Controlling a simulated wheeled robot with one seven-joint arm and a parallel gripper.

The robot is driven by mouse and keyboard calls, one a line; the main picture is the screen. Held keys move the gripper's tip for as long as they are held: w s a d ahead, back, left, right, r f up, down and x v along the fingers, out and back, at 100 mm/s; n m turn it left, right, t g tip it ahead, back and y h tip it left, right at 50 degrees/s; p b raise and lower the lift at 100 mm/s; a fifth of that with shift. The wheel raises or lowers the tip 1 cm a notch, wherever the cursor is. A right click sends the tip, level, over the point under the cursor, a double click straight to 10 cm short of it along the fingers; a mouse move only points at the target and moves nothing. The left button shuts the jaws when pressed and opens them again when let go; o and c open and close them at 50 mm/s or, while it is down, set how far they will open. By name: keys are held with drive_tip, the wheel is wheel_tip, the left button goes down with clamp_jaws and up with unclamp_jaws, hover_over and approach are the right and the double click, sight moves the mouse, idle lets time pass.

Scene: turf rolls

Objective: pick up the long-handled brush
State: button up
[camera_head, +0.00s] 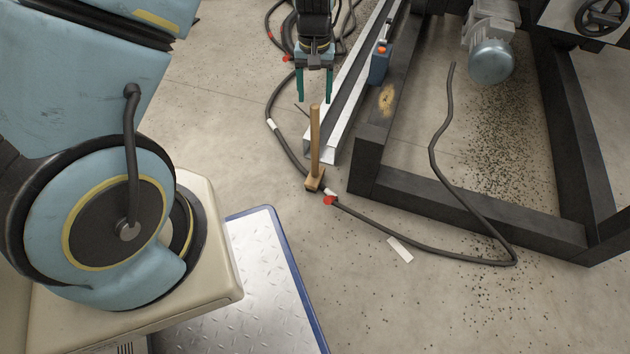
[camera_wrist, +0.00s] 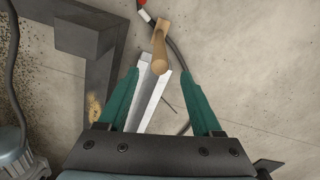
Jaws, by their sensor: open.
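The long-handled brush (camera_head: 315,146) has a wooden handle and a wooden head. In the head view it stands nearly upright, head down on the concrete floor, beside a dark hose. In the wrist view the brush (camera_wrist: 160,50) shows from above, with its handle end towards me, just beyond and between the fingertips. My gripper (camera_head: 315,98) has two green fingers, spread apart and empty. In the wrist view my gripper (camera_wrist: 166,75) is open around free space. In the head view the fingertips are close to the top of the handle. The brush's bristles cannot be made out.
A dark hose (camera_head: 430,245) with red fittings winds past the brush head. A pale metal channel (camera_head: 352,90) and a black steel frame (camera_head: 470,205) lie right of the brush. A blue box (camera_head: 379,67) sits by the channel.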

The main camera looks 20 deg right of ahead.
sight(315, 127)
wheel_tip(315, 127, down, 6)
drive_tip(key=shift+s+b, duration=0.1)
drive_tip(key=shift+b, duration=1)
drive_tip(key=f+b, duration=0.1)
drive_tip(key=f, duration=0.1)
drive_tip(key=f+b, duration=0.2)
drive_tip(key=f, duration=0.1)
drive_tip(key=shift+s+a, duration=0.1)
drive_tip(key=shift+s, duration=0.1)
clamp_jaws()
